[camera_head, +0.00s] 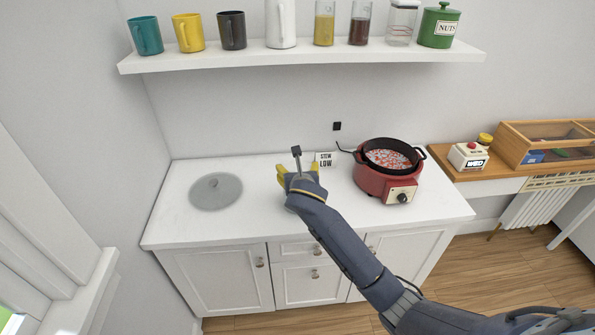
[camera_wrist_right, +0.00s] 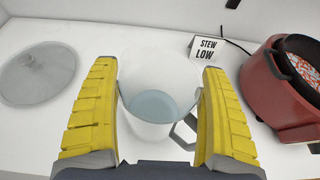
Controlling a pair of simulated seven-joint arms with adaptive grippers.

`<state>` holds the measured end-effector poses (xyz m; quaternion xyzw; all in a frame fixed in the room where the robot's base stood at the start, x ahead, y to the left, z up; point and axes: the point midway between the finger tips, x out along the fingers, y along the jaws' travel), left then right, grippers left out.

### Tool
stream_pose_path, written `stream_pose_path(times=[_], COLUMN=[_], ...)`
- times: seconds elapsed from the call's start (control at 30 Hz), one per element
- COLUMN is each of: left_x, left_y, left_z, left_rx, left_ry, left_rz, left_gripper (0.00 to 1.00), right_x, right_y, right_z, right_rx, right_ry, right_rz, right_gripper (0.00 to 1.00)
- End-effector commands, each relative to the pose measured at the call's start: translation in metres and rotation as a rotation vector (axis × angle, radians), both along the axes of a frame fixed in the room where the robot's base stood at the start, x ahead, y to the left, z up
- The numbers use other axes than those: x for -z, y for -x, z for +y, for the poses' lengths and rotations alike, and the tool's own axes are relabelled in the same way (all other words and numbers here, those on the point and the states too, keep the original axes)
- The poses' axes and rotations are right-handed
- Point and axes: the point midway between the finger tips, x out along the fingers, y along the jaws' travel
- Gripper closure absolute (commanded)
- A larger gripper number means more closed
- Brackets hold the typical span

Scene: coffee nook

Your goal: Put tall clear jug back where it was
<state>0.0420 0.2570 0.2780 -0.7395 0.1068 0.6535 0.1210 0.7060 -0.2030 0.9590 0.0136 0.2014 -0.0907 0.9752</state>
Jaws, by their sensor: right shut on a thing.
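A clear jug (camera_wrist_right: 152,98) with some pale liquid in its bottom stands between the yellow fingers of my right gripper (camera_wrist_right: 159,68) in the right wrist view. The fingers are shut on its sides, and a grey handle (camera_wrist_right: 184,131) shows at its lower right. In the head view my right gripper (camera_head: 297,170) is over the middle of the white counter (camera_head: 250,220), and it hides most of the jug. I cannot tell whether the jug's base touches the counter. My left gripper is not in view.
A red cooker (camera_head: 375,178) and a "STEW LOW" card (camera_head: 325,159) are right of the gripper. A glass lid (camera_head: 215,191) lies on the left. The wall shelf (camera_head: 300,57) above carries mugs, a white pitcher (camera_head: 281,24), filled glasses, a jar (camera_head: 402,22) and a green canister (camera_head: 438,27).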

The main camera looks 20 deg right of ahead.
Motion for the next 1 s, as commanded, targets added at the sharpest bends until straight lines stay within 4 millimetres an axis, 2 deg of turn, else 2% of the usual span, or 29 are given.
stream_pose_path(times=[0.27, 0.3, 0.43, 0.77, 1.0], left_x=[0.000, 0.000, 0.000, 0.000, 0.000], left_y=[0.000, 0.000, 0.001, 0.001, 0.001], left_z=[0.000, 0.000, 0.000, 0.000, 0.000], left_rx=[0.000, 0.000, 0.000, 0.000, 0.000], left_ry=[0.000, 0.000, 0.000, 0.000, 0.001], left_rz=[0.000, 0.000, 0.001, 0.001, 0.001], left_gripper=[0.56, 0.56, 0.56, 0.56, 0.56], right_x=[0.002, 0.003, 0.003, -0.001, -0.012], right_y=[0.000, 0.000, 0.000, 0.000, 0.026], right_z=[0.000, 0.000, 0.000, 0.000, 0.006], right_rx=[0.001, 0.001, 0.001, 0.000, -0.002], right_ry=[0.001, 0.000, 0.000, -0.002, -0.002], right_rz=[-0.002, 0.000, 0.000, -0.001, -0.002], right_gripper=[0.67, 0.17, 0.01, 0.00, 0.00])
